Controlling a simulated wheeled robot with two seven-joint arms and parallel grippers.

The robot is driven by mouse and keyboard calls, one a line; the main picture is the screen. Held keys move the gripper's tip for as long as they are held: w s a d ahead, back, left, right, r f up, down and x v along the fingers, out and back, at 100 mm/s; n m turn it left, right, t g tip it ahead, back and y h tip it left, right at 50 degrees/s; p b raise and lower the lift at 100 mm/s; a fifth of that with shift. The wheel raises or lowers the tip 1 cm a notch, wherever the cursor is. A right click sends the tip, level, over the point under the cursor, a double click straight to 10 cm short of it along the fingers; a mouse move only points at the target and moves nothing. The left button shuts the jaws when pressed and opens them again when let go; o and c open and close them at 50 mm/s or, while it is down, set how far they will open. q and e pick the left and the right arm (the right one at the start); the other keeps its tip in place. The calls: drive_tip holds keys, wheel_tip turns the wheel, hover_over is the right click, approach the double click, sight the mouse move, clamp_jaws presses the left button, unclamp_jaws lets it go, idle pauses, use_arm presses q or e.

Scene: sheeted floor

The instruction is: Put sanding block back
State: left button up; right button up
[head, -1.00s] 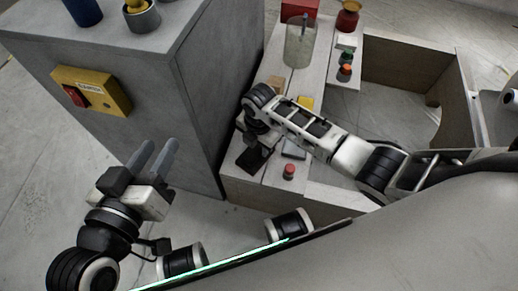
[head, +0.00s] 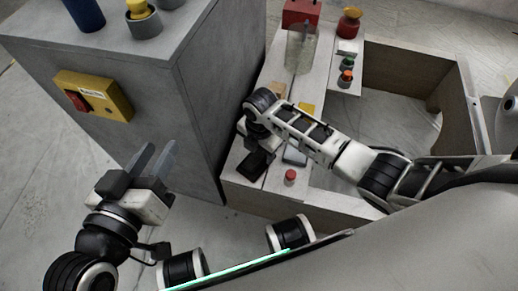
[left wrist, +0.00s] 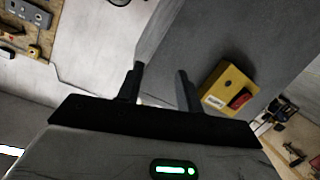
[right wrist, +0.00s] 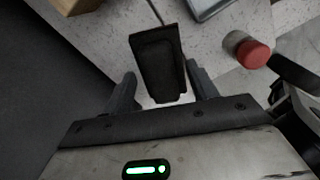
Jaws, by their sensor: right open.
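A dark, flat block, which looks like the sanding block (right wrist: 158,62), lies on the pale bench top in the right wrist view. Its near end sits between the two fingers of my right gripper (right wrist: 161,84), with gaps on both sides. The right gripper is open and not clamped on it. In the head view my right arm reaches over the bench and hides its own fingertips. My left gripper (head: 158,152) is open and empty, in front of the grey cabinet; its spread fingers also show in the left wrist view (left wrist: 164,72).
A clear container (head: 300,50) and red box (head: 300,13) stand further back. The grey cabinet (head: 200,110) with a yellow switch box (head: 93,95) borders the bench's left side.

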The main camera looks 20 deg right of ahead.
sight(260, 153)
use_arm(q)
drive_tip(key=f+p, duration=0.1)
drive_tip(key=a+f+g+y+p, duration=0.1)
drive_tip(key=p, duration=0.1)
drive_tip(key=f+g+y+p, duration=0.1)
drive_tip(key=shift+s+a+f+m, duration=0.15)
drive_tip(key=shift+a+m, duration=0.1)
drive_tip(key=shift+m, duration=0.15)
use_arm(e)
wheel_tip(260, 153, up, 11)
